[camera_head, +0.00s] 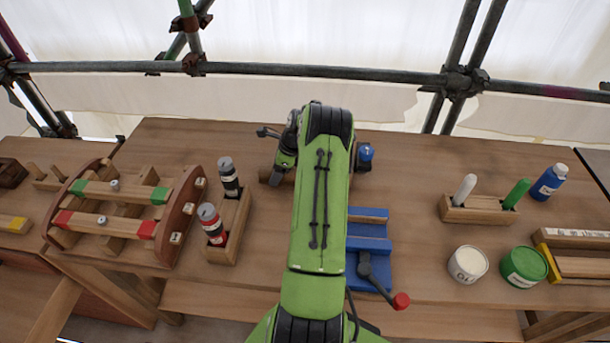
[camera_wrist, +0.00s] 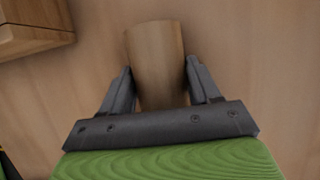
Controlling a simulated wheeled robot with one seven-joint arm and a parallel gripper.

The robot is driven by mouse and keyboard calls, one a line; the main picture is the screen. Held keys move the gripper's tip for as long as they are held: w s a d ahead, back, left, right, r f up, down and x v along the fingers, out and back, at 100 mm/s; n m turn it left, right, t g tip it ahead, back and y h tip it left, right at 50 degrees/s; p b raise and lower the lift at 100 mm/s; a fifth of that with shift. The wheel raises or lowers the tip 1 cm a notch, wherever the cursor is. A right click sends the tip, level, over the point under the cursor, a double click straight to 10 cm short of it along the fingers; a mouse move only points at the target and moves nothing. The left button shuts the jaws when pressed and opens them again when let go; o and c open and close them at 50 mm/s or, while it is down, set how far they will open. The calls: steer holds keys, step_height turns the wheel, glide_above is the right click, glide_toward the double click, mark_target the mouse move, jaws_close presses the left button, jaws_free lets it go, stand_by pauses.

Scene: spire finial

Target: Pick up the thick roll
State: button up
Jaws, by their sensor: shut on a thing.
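In the wrist view a thick, wood-brown roll (camera_wrist: 156,45) lies between the two dark fingers of my gripper (camera_wrist: 159,72). The fingers are shut on its sides, and its near end runs down behind the gripper's dark crossbar. The roll appears close to the wooden table top; I cannot tell whether it touches it.
A wooden holder (camera_head: 240,222) with two marker-like tubes and a rack with red and green bars (camera_head: 108,208) stand left. A blue stepped block (camera_head: 368,240) is right of my arm. White (camera_head: 467,264) and green (camera_head: 524,267) tins stand farther right.

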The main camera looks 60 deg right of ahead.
steer(key=shift+c, duration=1)
step_height(320, 180, up, 18)
steer(key=p, duration=0.3)
